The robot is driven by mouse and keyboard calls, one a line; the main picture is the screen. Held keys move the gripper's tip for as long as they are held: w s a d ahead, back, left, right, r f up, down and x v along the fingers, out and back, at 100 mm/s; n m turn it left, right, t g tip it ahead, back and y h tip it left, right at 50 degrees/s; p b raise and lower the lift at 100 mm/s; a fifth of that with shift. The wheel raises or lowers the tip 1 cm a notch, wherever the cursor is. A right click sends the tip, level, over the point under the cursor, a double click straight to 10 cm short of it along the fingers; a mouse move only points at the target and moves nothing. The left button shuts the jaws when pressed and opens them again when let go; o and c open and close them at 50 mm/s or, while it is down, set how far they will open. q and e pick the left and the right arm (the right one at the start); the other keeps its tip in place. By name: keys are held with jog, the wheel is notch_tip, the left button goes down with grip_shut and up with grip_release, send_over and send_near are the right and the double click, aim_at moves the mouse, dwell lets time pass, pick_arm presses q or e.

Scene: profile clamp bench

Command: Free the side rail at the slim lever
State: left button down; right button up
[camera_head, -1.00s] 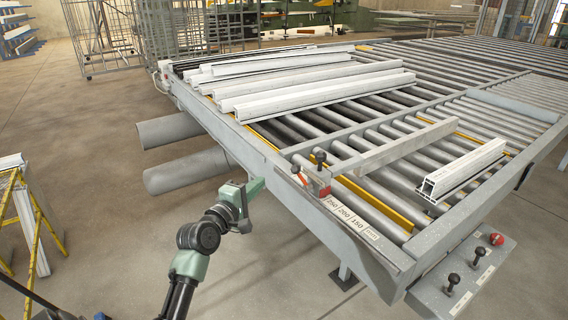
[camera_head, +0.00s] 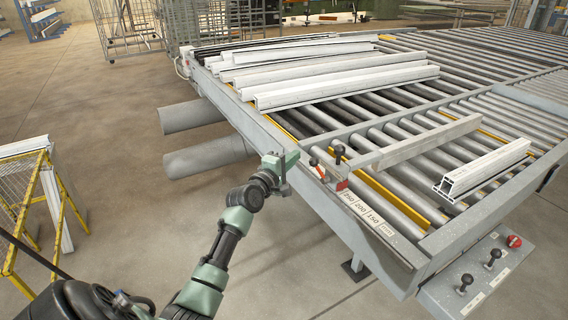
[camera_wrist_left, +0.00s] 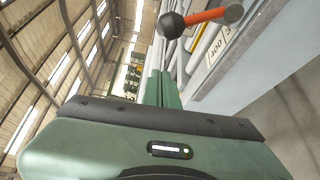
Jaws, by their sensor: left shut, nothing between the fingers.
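The side rail (camera_head: 425,143) is a grey bar lying across the rollers. I cannot tell for sure which one is the slim lever. In the left wrist view the orange lever (camera_wrist_left: 206,16) and its black ball (camera_wrist_left: 171,25) lie ahead, above the fingertips. My left gripper (camera_head: 292,160) is shut and empty, just left of the lever and apart from it. My right gripper is not in view.
White profiles (camera_head: 340,84) lie stacked on the roller table, and a short profile (camera_head: 485,170) lies right of the rail. A scale strip (camera_head: 365,212) runs along the near edge. A control box (camera_head: 478,278) with knobs hangs below. Floor to the left is mostly clear.

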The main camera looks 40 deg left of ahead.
aim_at(315, 162)
pick_arm(q)
jog(key=d+p, duration=0.1)
jog(key=d, duration=0.1)
jog(key=s+d+p, duration=0.1)
jog(key=d, duration=0.1)
jog(key=shift+r+p, duration=0.2)
jog(key=shift+p, duration=0.1)
jog(key=shift+w+a+f, duration=0.1)
jog(key=shift+w, duration=0.05)
jog(key=d+m+t+b, duration=0.1)
jog(key=m+b, duration=0.1)
jog(key=b, duration=0.1)
jog(key=s+d+m+t+b, duration=0.1)
jog(key=m+b, duration=0.1)
jog(key=d+m+b, duration=0.1)
jog(key=m+b, duration=0.1)
jog(key=b, duration=0.1)
jog(key=shift+s+d+r+t+h+b, duration=0.25)
jog(key=shift+d+t+h+b, duration=0.05)
jog(key=shift+t+h+b, duration=0.1)
jog(key=shift+s+d+r+m+t+h+b, duration=0.2)
jog(key=shift+d+m+b, duration=0.1)
jog(key=shift+m+b, duration=0.3)
jog(key=shift+s+d+r+m+t+h+b, duration=0.1)
jog(key=shift+d+m+t+b, duration=0.15)
jog(key=shift+m+b, duration=0.3)
